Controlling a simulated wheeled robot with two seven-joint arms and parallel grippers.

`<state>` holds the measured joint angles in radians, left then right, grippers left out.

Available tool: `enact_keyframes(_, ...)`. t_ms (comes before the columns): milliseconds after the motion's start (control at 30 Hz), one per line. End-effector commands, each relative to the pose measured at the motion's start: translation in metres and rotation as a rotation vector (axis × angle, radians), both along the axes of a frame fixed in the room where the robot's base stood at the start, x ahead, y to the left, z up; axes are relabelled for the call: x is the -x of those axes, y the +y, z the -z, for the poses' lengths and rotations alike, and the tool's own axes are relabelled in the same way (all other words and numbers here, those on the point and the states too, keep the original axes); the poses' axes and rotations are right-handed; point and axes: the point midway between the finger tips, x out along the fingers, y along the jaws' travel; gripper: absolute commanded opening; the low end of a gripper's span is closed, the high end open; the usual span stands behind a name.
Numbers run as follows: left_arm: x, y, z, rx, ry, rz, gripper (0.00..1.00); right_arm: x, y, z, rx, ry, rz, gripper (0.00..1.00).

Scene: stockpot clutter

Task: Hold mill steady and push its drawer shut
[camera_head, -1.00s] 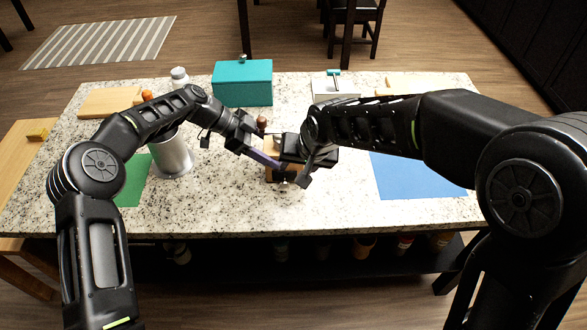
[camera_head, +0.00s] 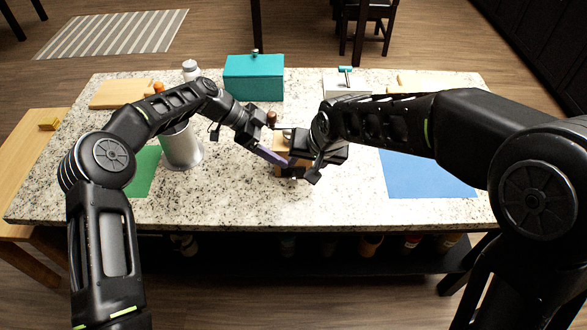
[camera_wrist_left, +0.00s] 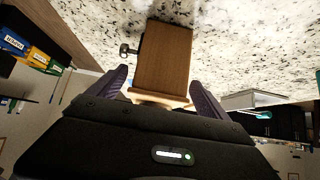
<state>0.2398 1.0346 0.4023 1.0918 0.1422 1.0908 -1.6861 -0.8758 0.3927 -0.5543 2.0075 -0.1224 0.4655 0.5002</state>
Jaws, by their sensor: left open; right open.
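The mill (camera_head: 284,171) is a light wooden box standing near the middle of the counter, partly covered by both grippers in the head view. A brown knob shows above it. In the left wrist view its wooden body (camera_wrist_left: 163,60) lies between the purple fingers, and a dark metal drawer knob (camera_wrist_left: 128,50) sticks out on the left. The drawer's gap is not clear. My left gripper (camera_head: 280,158) is open, with one finger on each side of the mill; contact cannot be told. My right gripper (camera_head: 310,170) is open, close to the mill's right and front.
A teal box (camera_head: 254,78) stands behind. A grey metal pot (camera_head: 181,147) stands left beside a green mat (camera_head: 145,172). A blue mat (camera_head: 425,175) lies right, behind my right arm. A white box (camera_head: 346,84) is at back right. The front counter strip is clear.

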Motion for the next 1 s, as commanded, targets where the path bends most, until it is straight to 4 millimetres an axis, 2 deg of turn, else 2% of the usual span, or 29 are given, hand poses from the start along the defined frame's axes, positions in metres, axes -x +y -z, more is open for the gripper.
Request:
enact_keyframes(233, 0.0, 0.001, -0.001, 0.001, 0.0, 0.001, 0.89, 0.0, 0.0, 0.0, 0.0, 0.0, 0.0, 0.45)
enact_keyframes(367, 0.0, 0.008, -0.008, 0.001, -0.001, 0.0, 0.89, 0.0, 0.0, 0.0, 0.0, 0.0, 0.0, 0.45)
enact_keyframes(800, -0.003, 0.069, -0.064, 0.0, -0.002, -0.002, 0.89, 0.0, 0.0, 0.0, 0.0, 0.0, 0.0, 0.45)
enact_keyframes(1000, -0.003, 0.086, -0.08, 0.0, -0.001, -0.001, 0.89, 0.0, 0.0, 0.0, 0.0, 0.0, 0.0, 0.45)
